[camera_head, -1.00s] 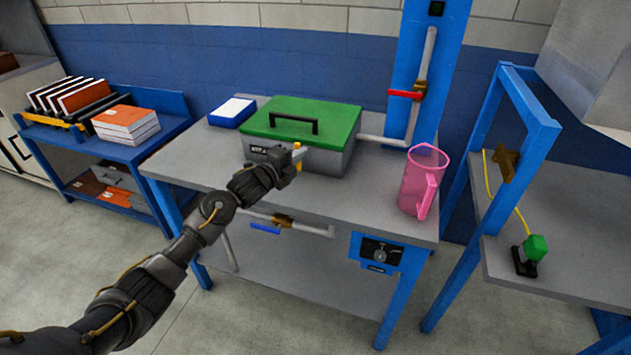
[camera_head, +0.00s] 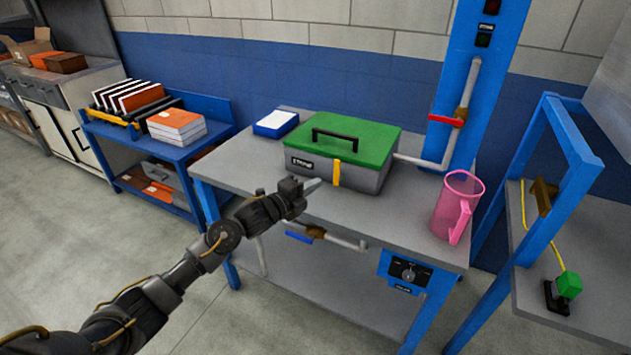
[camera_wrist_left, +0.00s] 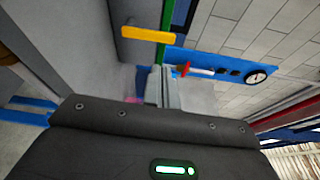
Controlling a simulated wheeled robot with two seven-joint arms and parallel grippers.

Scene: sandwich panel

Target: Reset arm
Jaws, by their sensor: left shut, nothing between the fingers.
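My left gripper (camera_head: 312,185) is in front of the toolbox, over the front part of the grey workbench (camera_head: 240,172). Its fingers are together with nothing between them. The grey toolbox (camera_head: 318,172) has a green lid (camera_head: 345,138) with a black handle, and the lid is down. A yellow latch (camera_head: 337,173) hangs on the box's front, apart from my fingertips. In the left wrist view the closed fingers (camera_wrist_left: 160,85) point toward the box, and the yellow latch shows above them (camera_wrist_left: 148,34). My right gripper is not in view.
A pink pitcher (camera_head: 456,207) stands at the bench's right end. A blue-and-white box (camera_head: 276,124) sits behind at left. A blue post with a red-handled pipe valve (camera_head: 446,121) rises behind. A blue shelf with books (camera_head: 176,125) stands left; another bench (camera_head: 590,270) stands right.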

